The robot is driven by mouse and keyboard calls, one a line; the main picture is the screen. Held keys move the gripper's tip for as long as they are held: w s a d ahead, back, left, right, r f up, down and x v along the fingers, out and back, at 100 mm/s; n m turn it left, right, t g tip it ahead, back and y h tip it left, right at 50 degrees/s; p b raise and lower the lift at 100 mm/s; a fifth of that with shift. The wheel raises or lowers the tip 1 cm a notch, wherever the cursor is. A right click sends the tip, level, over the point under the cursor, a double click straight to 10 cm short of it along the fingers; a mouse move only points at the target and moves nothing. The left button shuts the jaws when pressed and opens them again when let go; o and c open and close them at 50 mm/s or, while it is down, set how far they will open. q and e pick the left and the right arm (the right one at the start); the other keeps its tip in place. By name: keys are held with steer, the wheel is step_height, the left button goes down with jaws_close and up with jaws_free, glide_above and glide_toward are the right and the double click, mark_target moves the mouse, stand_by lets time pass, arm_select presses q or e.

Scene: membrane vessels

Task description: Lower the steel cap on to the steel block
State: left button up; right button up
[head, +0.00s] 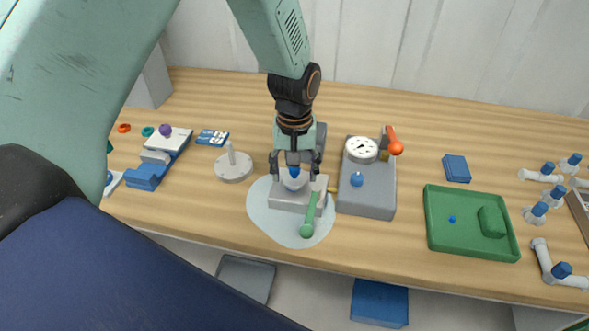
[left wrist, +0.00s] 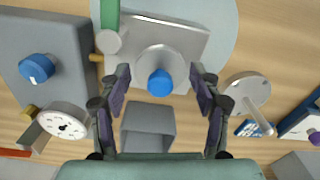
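The steel block (head: 284,201) lies on a pale round mat (head: 262,221) near the table's front edge. A round steel cap (head: 293,183) with a blue knob (head: 294,171) appears to sit on the block; whether it is fully seated I cannot tell. My left gripper (head: 295,165) points down over the cap. In the left wrist view its fingers (left wrist: 160,78) stand apart on either side of the blue knob (left wrist: 160,83), with gaps to it. The block (left wrist: 195,40) lies beneath them. My right gripper is not in view.
A green-handled lever (head: 310,215) crosses the block's right side. A grey box with a dial (head: 366,203) stands close on the right, a round grey stand (head: 233,170) on the left. A green tray (head: 465,245) is farther right, with bare table between.

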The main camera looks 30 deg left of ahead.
arm_select(q)
steer(key=o, duration=0.3)
steer(key=shift+s+a, duration=0.15)
steer(key=shift+w+r, duration=0.2)
steer(key=shift+r, duration=0.15)
step_height(320, 180, up, 11)
steer(key=shift+s+r, duration=0.15)
stand_by(0.3)
